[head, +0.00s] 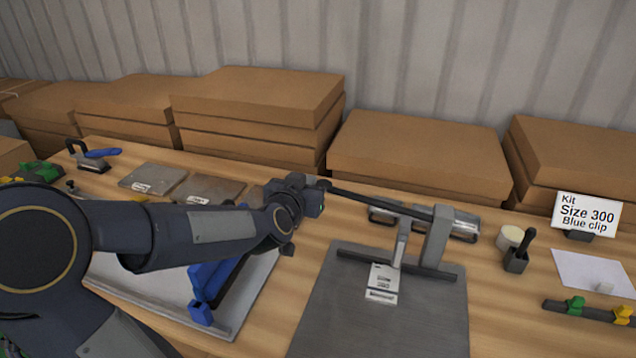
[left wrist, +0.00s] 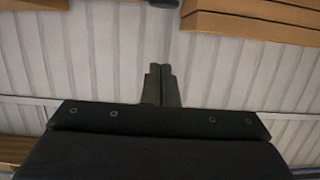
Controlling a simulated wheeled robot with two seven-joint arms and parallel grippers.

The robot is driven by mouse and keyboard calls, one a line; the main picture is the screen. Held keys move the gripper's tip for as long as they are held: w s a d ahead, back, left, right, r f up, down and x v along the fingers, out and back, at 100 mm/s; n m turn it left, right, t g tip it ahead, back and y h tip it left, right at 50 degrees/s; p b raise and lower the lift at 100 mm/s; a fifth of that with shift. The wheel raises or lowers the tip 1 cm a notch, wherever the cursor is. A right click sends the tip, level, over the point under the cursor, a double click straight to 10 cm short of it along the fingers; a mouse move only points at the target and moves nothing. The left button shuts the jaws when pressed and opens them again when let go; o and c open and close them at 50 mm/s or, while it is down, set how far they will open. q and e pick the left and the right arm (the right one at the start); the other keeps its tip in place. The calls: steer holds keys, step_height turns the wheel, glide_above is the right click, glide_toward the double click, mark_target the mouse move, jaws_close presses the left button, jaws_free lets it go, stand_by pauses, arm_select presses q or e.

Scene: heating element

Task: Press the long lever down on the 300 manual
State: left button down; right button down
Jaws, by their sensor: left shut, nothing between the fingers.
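The manual press has a grey base plate (head: 400,318) on the table, right of centre in the head view. Its grey upright (head: 438,238) carries a long dark lever (head: 385,200), which stretches left and slopes slightly up toward its free end. A small white label (head: 382,278) is by the foot of its linkage. My left gripper (head: 318,190) is at the lever's free left end; I cannot tell whether they touch. Its fingers are together and empty in the left wrist view (left wrist: 160,84). The lever is not clearly visible there. My right gripper is out of view.
A blue clamp (head: 213,278) on a pale board lies beneath my left arm. Cardboard boxes (head: 415,150) line the back. To the right are a sign reading "Kit Size 300 Blue clip" (head: 587,214), a dark holder (head: 517,260) and a rail with coloured clips (head: 590,312).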

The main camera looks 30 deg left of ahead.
arm_select(q)
steer(key=w+a+f+b, duration=0.2)
steer(key=w+f, duration=0.4)
steer(key=w, duration=0.3)
steer(key=shift+w+f, duration=0.2)
steer(key=shift+a, duration=0.1)
